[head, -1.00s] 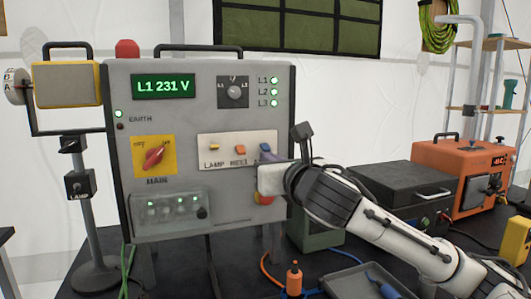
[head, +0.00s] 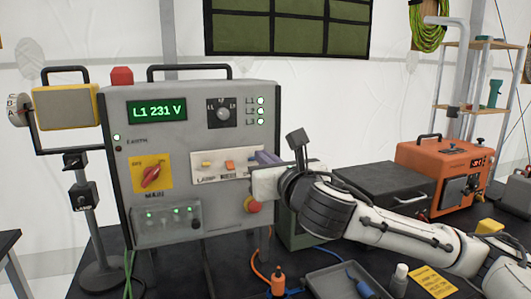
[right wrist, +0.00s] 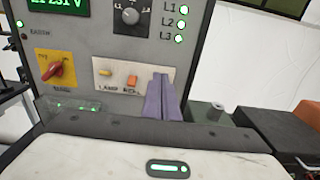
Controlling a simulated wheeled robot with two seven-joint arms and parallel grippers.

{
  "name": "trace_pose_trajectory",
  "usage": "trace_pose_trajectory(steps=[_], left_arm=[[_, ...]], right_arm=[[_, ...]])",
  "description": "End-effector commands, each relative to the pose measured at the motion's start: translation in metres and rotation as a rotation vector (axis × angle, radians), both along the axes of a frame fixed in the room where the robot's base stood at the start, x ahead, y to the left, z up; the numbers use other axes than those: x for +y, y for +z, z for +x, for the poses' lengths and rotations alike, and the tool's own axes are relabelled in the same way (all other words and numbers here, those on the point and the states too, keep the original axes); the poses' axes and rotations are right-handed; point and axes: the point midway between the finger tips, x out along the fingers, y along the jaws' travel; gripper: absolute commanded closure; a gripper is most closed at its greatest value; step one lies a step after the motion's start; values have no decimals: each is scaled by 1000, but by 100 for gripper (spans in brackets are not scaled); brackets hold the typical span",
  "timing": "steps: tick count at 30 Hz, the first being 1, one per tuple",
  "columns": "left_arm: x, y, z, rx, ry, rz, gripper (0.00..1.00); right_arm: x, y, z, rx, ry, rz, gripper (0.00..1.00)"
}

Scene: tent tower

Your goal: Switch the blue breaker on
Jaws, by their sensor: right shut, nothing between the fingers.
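The grey panel (head: 232,100) carries a white breaker plate (head: 212,178) with a yellow lever (head: 206,164) and an orange lever (head: 230,165). The blue breaker's place at the plate's right end is covered by my right gripper's purple fingers, so its lever position cannot be seen. My right gripper (head: 260,157) is shut and empty, its fingertips at that end of the plate; touching or just apart I cannot tell. In the right wrist view the shut fingers (right wrist: 161,97) stand right of the orange lever (right wrist: 132,80). My left gripper is not in view.
A red emergency button (head: 253,207) sits just below my right gripper. A red main switch (head: 151,176) is at left, above a clear-covered box (head: 165,225).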

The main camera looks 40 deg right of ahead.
Motion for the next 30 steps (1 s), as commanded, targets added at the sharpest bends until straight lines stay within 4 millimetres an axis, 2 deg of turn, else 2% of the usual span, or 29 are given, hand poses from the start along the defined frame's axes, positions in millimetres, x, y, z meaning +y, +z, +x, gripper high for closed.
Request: trace_pose_trajectory(steps=[1,2,9,30], left_arm=[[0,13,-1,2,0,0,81],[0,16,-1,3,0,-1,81],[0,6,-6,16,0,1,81],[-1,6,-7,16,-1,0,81]], right_arm=[[3,12,-3,2,2,-2,100],[5,14,-5,2,4,-2,100],[8,25,-17,-2,1,0,100],[9,26,-18,-1,1,-1,100]])
